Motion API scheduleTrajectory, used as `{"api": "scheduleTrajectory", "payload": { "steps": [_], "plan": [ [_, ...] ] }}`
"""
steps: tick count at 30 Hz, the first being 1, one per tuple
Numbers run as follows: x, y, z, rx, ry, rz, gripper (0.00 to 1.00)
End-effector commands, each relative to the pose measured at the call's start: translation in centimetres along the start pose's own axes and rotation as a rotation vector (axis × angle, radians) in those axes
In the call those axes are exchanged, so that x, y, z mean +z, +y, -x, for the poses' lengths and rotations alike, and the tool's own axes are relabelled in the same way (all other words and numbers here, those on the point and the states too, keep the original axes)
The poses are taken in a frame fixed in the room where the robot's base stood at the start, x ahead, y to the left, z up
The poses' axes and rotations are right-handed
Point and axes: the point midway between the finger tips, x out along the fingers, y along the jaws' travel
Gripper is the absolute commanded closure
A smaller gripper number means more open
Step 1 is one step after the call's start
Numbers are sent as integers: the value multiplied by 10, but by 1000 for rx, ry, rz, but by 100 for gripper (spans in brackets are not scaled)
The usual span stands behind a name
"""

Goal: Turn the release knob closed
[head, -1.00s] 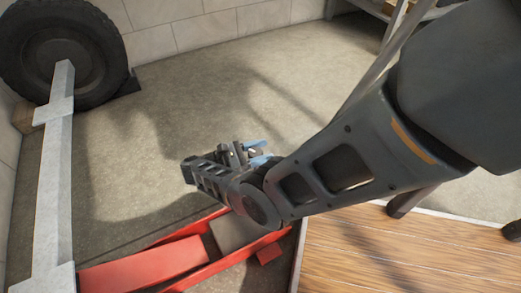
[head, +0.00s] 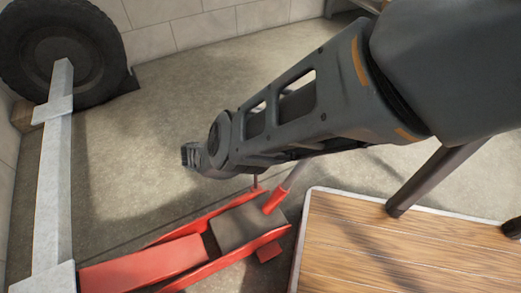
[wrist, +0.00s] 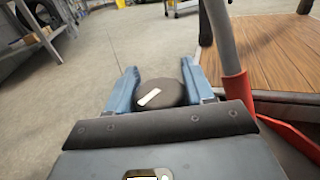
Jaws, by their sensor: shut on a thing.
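The release knob (wrist: 161,93) shows in the wrist view as a dark, round piece with a white mark slanting up to the right. My gripper (wrist: 159,72) has its two blue fingers on either side of the knob and is shut on it. In the head view my arm hides the fingers and the knob. The red floor jack (head: 140,265) lies at the bottom of the head view, with its red handle socket (head: 274,201) tilted up beside my wrist. The socket also shows at the right of the wrist view (wrist: 236,90).
A grey trailer beam (head: 55,185) and a tyre (head: 62,52) are on the left. Open concrete floor (head: 190,95) lies between the beam and my arm.

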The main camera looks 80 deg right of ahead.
Motion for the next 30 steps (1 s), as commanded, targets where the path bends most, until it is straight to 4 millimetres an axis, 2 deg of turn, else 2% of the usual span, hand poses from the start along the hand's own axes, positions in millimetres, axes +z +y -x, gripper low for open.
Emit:
{"api": "scheduleTrajectory", "payload": {
  "steps": [17,18,24,30],
  "plan": [
    [-2,-1,-2,-12,2,3,78],
    [-2,-1,-2,-12,2,3,46],
    [-1,0,-1,-11,1,1,27],
    [0,0,-1,-10,1,1,27]
  ]
}}
